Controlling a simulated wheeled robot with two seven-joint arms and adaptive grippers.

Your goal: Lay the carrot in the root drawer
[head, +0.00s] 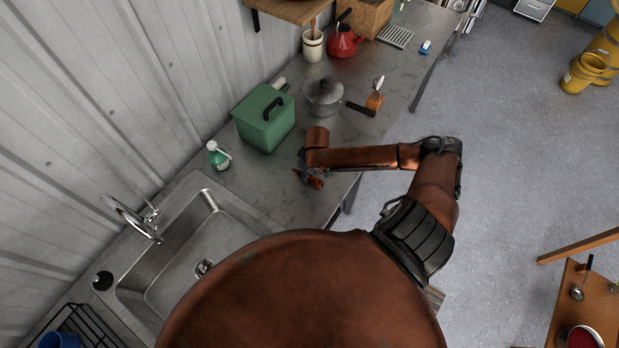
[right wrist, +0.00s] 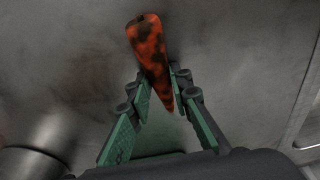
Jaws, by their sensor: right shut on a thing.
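The carrot (right wrist: 149,45) is orange-red with dark blotches. In the right wrist view its narrow end lies between the green-padded fingers of my right gripper (right wrist: 160,82), which is shut on it. The thick end sticks out past the fingertips. In the head view, my right gripper and a little orange of the carrot (head: 315,182) show at the front edge of the metal counter, below my forearm. I cannot tell whether the carrot touches the counter. No root drawer can be made out in either view. My left gripper is not in view.
A green box (head: 262,122), a grey lidded pot (head: 322,94) and a green-white bottle (head: 218,156) stand on the counter (head: 265,180) near my right gripper. The sink (head: 200,240) is at lower left. A striped wooden edge (head: 434,297) shows beside my body. Open floor (head: 510,160) lies right.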

